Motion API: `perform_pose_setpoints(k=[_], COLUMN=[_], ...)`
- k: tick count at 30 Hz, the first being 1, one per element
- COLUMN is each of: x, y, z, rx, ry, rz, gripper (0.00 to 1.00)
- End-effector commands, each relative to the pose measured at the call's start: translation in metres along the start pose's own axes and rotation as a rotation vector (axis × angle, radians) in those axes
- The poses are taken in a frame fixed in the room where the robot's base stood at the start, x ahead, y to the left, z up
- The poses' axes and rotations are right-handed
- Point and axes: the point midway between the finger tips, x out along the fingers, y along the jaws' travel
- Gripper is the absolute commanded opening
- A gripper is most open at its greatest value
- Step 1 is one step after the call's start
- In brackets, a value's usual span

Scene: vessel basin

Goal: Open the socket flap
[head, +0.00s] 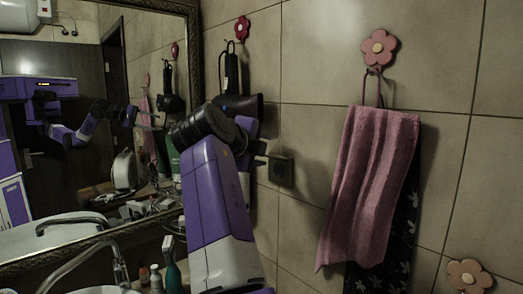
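A small dark socket (281,170) is fixed to the tiled wall, just right of the middle of the head view. Its front looks like a flat dark cover lying against the box, but it is too dark and small to be sure how the flap sits. My purple and black arm reaches up from the bottom toward the wall. My gripper (261,156) is at the arm's far end, close to the left of the socket. The wrist hides most of it, so its fingers and any contact with the socket cannot be made out.
A pink towel (368,180) and a dark patterned cloth (405,225) hang right of the socket. A black hair dryer (241,104) hangs above it. A framed mirror (195,60) and a sink tap (80,262) are left. Bottles (171,270) stand below. The wall between socket and towel is bare.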

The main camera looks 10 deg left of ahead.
Motion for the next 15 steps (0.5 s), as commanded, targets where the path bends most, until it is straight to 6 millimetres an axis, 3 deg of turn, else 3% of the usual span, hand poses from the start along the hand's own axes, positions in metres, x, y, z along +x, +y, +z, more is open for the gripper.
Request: perform_pose_setpoints(k=[5, 15], x=[-0.008, -0.060], y=[0.002, 0.003], z=[0.001, 0.001], rx=[0.001, 0.001], ry=[-0.001, -0.002], rz=[0.000, -0.001], gripper=[0.50, 0.50])
